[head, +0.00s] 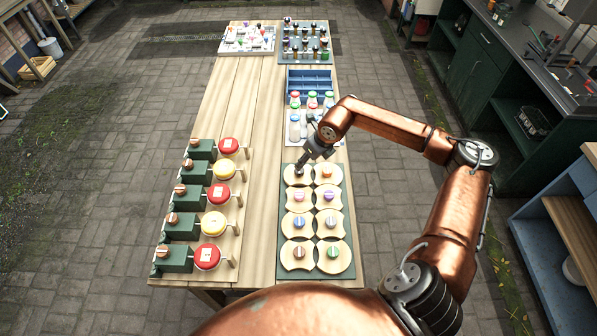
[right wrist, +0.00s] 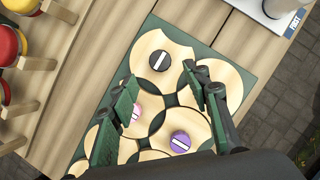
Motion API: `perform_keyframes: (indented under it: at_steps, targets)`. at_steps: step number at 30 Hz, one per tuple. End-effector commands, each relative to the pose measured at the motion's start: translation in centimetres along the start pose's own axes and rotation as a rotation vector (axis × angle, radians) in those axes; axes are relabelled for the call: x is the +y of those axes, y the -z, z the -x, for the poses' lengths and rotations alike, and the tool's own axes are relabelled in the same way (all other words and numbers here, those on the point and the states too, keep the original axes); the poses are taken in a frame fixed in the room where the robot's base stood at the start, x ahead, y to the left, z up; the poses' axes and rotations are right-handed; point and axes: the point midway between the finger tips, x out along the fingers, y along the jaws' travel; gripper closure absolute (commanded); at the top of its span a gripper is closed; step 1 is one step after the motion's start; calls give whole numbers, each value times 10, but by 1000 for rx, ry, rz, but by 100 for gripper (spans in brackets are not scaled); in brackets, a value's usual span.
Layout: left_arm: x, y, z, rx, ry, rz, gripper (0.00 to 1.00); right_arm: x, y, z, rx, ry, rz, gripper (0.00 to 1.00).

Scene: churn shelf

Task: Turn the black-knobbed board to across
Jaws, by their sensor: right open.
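The black-knobbed board is a pale wooden disc with cut-in edges. It lies at the far left corner of the green panel (head: 348,208), partly under my right gripper (head: 300,168) in the head view. In the right wrist view the black-knobbed board (right wrist: 150,43) shows clearly, with its round black knob (right wrist: 159,61). The knob's white line runs nearly up and down there, slightly tilted. My right gripper (right wrist: 160,80) is open, its fingertips on either side just short of the knob; contact cannot be told. My left gripper is not in view.
Neighbouring boards carry an orange knob (head: 327,171), a pink knob (right wrist: 135,115) and a purple knob (right wrist: 180,142), close together. Capped jars (head: 312,100) and a blue crate (head: 310,80) stand behind. Bare wood lies between.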

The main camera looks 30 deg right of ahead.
Motion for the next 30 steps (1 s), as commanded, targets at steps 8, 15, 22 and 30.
perform_keyframes:
  at_steps: [8,15,22,30]
  targets:
    - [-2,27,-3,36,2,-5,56,1,1,-30,3,-3,0,56]
    - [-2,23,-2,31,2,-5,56,2,0,-67,2,-2,1,56]
    - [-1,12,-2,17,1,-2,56,2,0,-83,1,-1,3,56]
    - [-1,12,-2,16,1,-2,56,2,0,-84,1,-2,3,58]
